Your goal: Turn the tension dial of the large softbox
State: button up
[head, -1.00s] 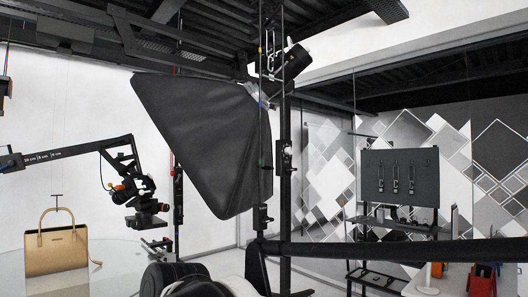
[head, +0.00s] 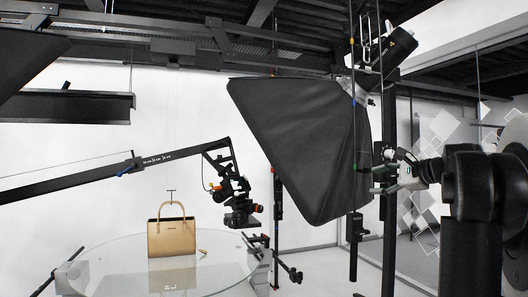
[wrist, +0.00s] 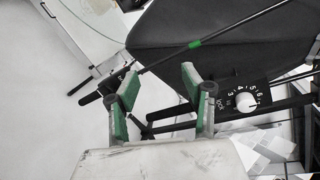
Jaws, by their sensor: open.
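The large softbox (head: 310,150) is a black fabric hood hanging from a stand, with its lamp head (head: 392,52) at the upper right. It also fills the top of the wrist view (wrist: 225,30). The tension dial (wrist: 246,102) is a white knob on a black numbered plate, to the right of my gripper in the wrist view. I cannot make out the dial in the head view. My gripper (wrist: 160,84) has two green-padded fingers spread apart with nothing between them. In the head view my gripper (head: 380,178) is beside the stand pole, right of the softbox; the pole area partly obscures it.
The upright stand pole (head: 389,220) and thin rods are close to my gripper. A camera boom (head: 110,170) reaches in from the left, over a glass turntable (head: 105,262) with a tan handbag (head: 171,236). A dark overhead fixture (head: 65,106) hangs at the left.

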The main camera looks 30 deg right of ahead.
aim_at(392, 154)
jog(key=s+d+r+m+t+h, duration=0.1)
jog(key=s+d+r+m, duration=0.1)
jog(key=s+d+r, duration=0.3)
jog(key=s+d+r+m+t+h, duration=0.1)
jog(key=s+d+r+m+h, duration=0.2)
jog(key=d, duration=0.4)
jog(key=shift+n+y, duration=0.6)
jog(key=w+p, duration=0.1)
jog(key=w, duration=0.3)
jog(key=w+d+p, duration=0.1)
jog(key=w, duration=0.3)
jog(key=w+d+p, duration=0.1)
jog(key=w, duration=0.3)
jog(key=shift+d, duration=0.25)
jog(key=shift+f, duration=0.1)
grip_shut()
